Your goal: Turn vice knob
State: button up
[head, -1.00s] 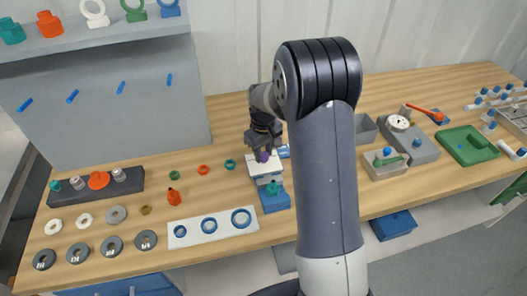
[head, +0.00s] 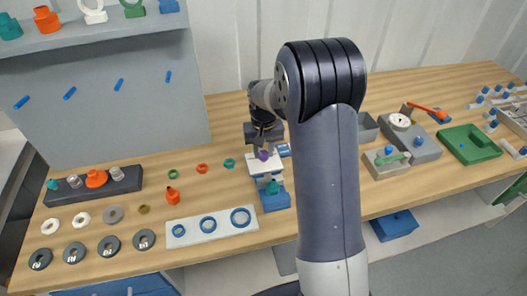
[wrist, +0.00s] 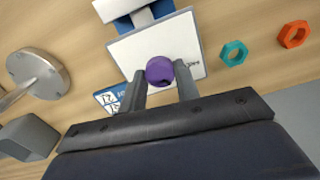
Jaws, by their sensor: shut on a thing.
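Teal (wrist: 233,53) and orange (wrist: 294,34) nuts lie beside the vice. A white strip with blue rings (head: 208,226) lies in front left. A grey box (head: 386,162) and a dial gauge (head: 400,121) stand to the right.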

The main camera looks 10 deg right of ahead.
aim_at(264, 153)
jog(key=m, duration=0.4)
jog(key=shift+m+b, duration=0.3)
jog(key=shift+b, duration=0.05)
jog(key=m, duration=0.4)
jog(key=shift+m, duration=0.3)
jog(key=m, duration=0.4)
jog(key=shift+b, duration=0.4)
jog(key=shift+r+m, duration=0.1)
jog(key=shift+m, duration=2.1)
jog(key=o, duration=1)
jog(key=shift+c, duration=0.2)
notch_tip(264, 153, up, 11)
jog(key=shift+b, duration=0.4)
